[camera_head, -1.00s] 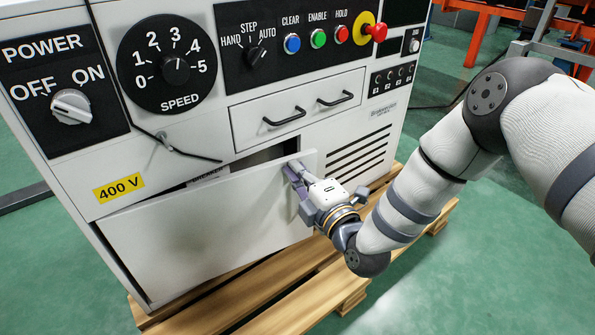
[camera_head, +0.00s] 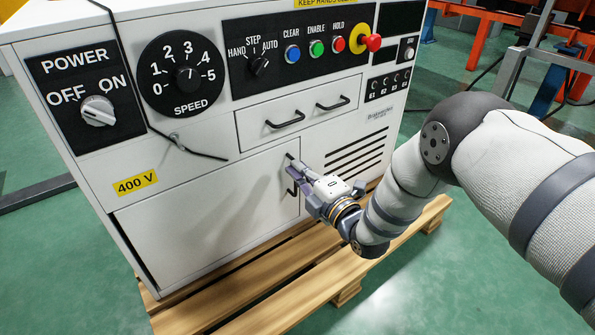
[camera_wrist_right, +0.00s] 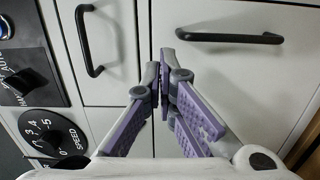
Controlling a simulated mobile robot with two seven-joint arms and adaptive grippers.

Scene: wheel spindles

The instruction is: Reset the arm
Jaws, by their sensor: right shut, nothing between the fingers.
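My right gripper (camera_head: 298,172) is at the right edge of the white lower cabinet door (camera_head: 215,212), beside its black handle (camera_head: 292,188). In the right wrist view the gripper (camera_wrist_right: 160,82) has its purple-padded fingers together with nothing between them. There the door handle (camera_wrist_right: 230,37) lies up and right of the fingertips and appears apart from them. The door looks flush with the cabinet front. My right arm (camera_head: 400,180) reaches in from the right. My left gripper is out of view.
The white cabinet carries a power switch (camera_head: 97,110), a speed dial (camera_head: 187,75), several buttons and a red emergency stop (camera_head: 372,42). The cabinet stands on a wooden pallet (camera_head: 290,285). Green floor lies clear in front.

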